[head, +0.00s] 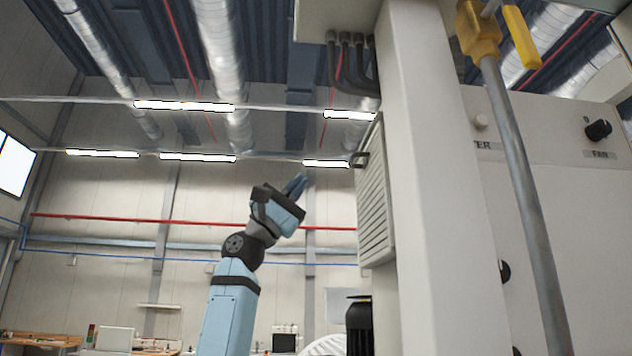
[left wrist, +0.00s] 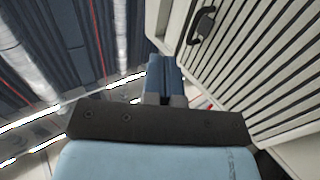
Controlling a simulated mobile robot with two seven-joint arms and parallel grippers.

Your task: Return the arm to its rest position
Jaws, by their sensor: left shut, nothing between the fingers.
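My left arm rises from the bottom of the head view, blue with dark joints. Its left gripper (head: 297,186) is raised and points up and to the right, beside the louvred panel. In the left wrist view the gripper's blue fingers (left wrist: 164,78) are together with nothing between them. The louvred panel (head: 374,195) with a dark handle is to the right of the gripper; it also shows in the left wrist view (left wrist: 262,65). The gap between gripper and panel is hard to judge. My right gripper is not in view.
A white column (head: 425,180) stands right of the panel. A grey pipe (head: 525,190) with a yellow valve handle (head: 521,37) runs in front of a white cabinet (head: 575,220) with a black knob (head: 598,129). Left of my arm, the nearby space looks open.

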